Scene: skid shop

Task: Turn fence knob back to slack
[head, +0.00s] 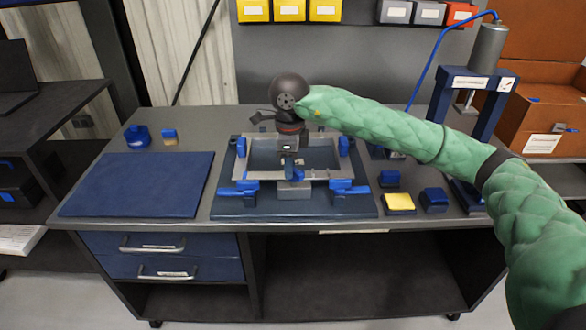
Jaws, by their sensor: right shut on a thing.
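My right arm reaches in from the right, and its gripper (289,161) points down over the middle of the metal frame (246,176) on the blue fixture base (340,207). The right gripper is shut on a small part there. This part seems to be the fence knob, mostly hidden by the fingers, with a bit of blue (289,172) showing just below them. How far the knob is turned cannot be told. Blue clamps (238,189) and (347,187) sit at the frame's front corners. My left gripper is not in view.
A dark blue mat (135,185) lies clear on the bench's left, with small blue parts (137,135) behind it. A yellow-topped block (399,202) and blue blocks (434,199) stand right of the fixture. A blue press (470,95) stands at the back right.

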